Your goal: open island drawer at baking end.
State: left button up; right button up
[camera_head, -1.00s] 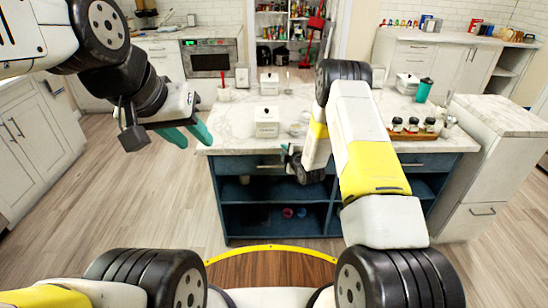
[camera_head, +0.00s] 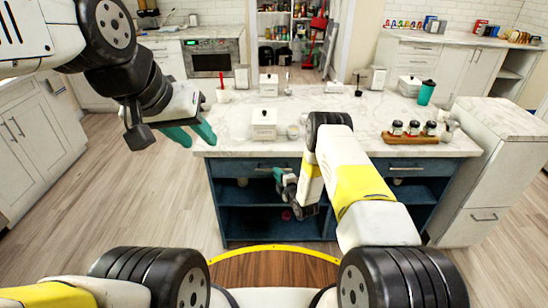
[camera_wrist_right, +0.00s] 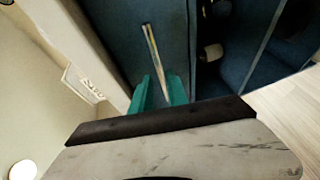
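The island's left drawer (camera_head: 232,169) is a dark blue front under the marble top and looks shut. Its metal bar handle (camera_head: 264,169) also shows in the right wrist view (camera_wrist_right: 154,58). My right gripper (camera_head: 281,180) is in front of this drawer, close to the handle. In the right wrist view its two teal fingers (camera_wrist_right: 160,92) are apart, with the near end of the handle appearing between them; contact cannot be told. The island's right drawer (camera_head: 435,167) looks shut too. My left gripper (camera_head: 194,135) is open and empty, left of the island.
Open blue shelves (camera_head: 245,192) lie below the drawers. A white cabinet (camera_head: 490,190) stands at the right. Wooden floor is clear on the left.

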jog(key=x, duration=0.5)
grip_shut()
dwell(1.4)
